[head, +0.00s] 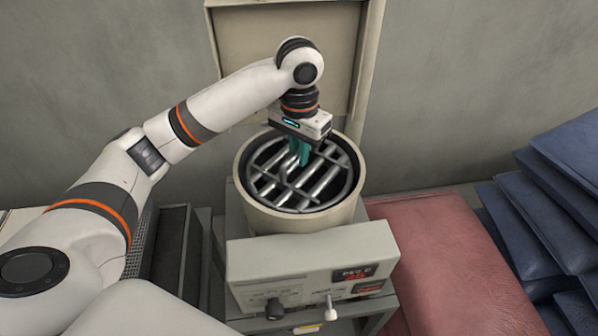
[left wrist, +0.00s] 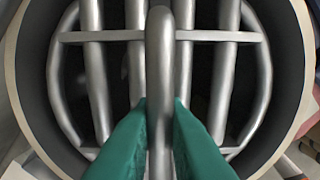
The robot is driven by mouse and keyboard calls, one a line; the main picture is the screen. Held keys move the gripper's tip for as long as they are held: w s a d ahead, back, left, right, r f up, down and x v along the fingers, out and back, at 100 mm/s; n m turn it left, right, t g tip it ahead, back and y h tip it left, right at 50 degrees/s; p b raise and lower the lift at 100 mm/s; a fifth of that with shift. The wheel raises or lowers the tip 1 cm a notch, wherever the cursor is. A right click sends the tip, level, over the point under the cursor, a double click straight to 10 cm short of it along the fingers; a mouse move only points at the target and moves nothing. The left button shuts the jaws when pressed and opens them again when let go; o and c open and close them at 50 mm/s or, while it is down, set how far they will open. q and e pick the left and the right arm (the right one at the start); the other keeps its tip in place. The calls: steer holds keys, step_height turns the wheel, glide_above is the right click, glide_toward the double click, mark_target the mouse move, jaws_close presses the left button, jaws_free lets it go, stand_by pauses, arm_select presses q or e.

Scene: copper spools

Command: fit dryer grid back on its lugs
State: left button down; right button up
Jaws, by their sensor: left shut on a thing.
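The dryer grid (head: 273,185) is a round grey metal grid of parallel bars with crossbars. It lies inside the round cream dryer drum (head: 243,200), within its rim. My left gripper (head: 302,160) reaches down from above with teal fingers and is shut on a raised bar at the middle of the grid. In the left wrist view the teal fingers (left wrist: 160,125) stand on both sides of this upright bar of the grid (left wrist: 160,60), and the drum's cream rim (left wrist: 14,75) surrounds it. I cannot make out the lugs or tell whether the grid rests on them. My right gripper is not in view.
A control box (head: 300,262) with knobs and red displays sits at the drum's front. A reddish padded sack (head: 425,245) and stacked blue sacks (head: 565,190) lie to the right. A dark open bin (head: 170,250) stands left. The wall is close behind.

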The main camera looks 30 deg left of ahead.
arm_select(q)
step_height(320, 180, down, 6)
steer(key=shift+f+p, duration=0.15)
steer(key=shift+p, duration=0.75)
steer(key=shift+f, duration=0.15)
steer(key=c, duration=1.5)
jaws_free()
steer(key=shift+o, duration=0.2)
steer(key=shift+r+b, duration=0.3)
steer(key=shift+r, duration=0.1)
step_height(320, 180, up, 10)
steer(key=shift+f+b, duration=0.15)
steer(key=shift+b, duration=0.7)
steer(key=shift+r, duration=0.8)
